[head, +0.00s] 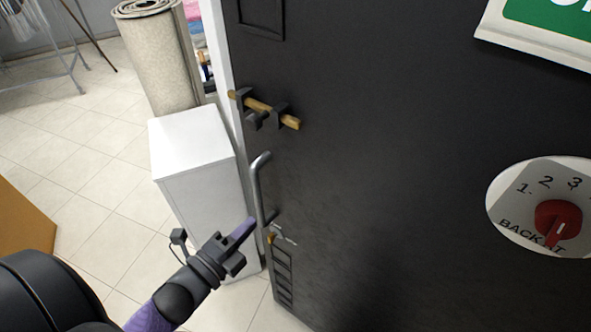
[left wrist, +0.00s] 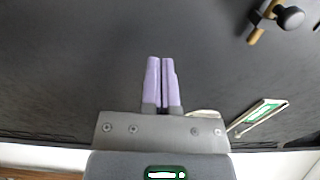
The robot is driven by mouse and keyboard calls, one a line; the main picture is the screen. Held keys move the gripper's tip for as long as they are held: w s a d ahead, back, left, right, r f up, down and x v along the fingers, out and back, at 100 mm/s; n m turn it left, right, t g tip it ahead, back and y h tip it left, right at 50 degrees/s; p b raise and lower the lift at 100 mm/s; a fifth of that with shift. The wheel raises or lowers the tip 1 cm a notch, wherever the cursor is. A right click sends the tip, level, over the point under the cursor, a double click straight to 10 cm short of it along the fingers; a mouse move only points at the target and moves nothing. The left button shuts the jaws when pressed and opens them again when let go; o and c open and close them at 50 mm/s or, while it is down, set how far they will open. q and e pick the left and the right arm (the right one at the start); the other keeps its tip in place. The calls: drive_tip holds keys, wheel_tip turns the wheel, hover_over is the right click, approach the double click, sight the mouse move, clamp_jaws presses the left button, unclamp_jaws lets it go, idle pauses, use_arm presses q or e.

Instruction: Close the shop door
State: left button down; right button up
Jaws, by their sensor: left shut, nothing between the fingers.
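The shop door (head: 400,130) is a large dark panel filling the right of the head view. It stands ajar at an angle, with part of the room showing past its left edge. A grey metal pull handle (head: 257,190) and a brass bolt (head: 265,109) sit near that edge. My left gripper (head: 248,226) is shut and empty, its purple fingertips close to the lower end of the handle. In the left wrist view its fingers (left wrist: 162,82) lie together against the dark door surface (left wrist: 90,50); contact is unclear. My right gripper is out of view.
A white cabinet (head: 190,145) stands just left of the door edge, with a rolled carpet (head: 155,55) behind it. A brown box (head: 22,230) is at the far left. A round dial sign (head: 520,200) and a green sign (head: 550,18) hang on the door. Tiled floor (head: 90,150) is clear.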

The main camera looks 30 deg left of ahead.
sight(294, 179)
use_arm(q)
drive_tip(key=w, duration=0.4)
drive_tip(key=w+d, duration=0.1)
drive_tip(key=w, duration=0.3)
drive_tip(key=w+d, duration=0.1)
drive_tip(key=w, duration=0.3)
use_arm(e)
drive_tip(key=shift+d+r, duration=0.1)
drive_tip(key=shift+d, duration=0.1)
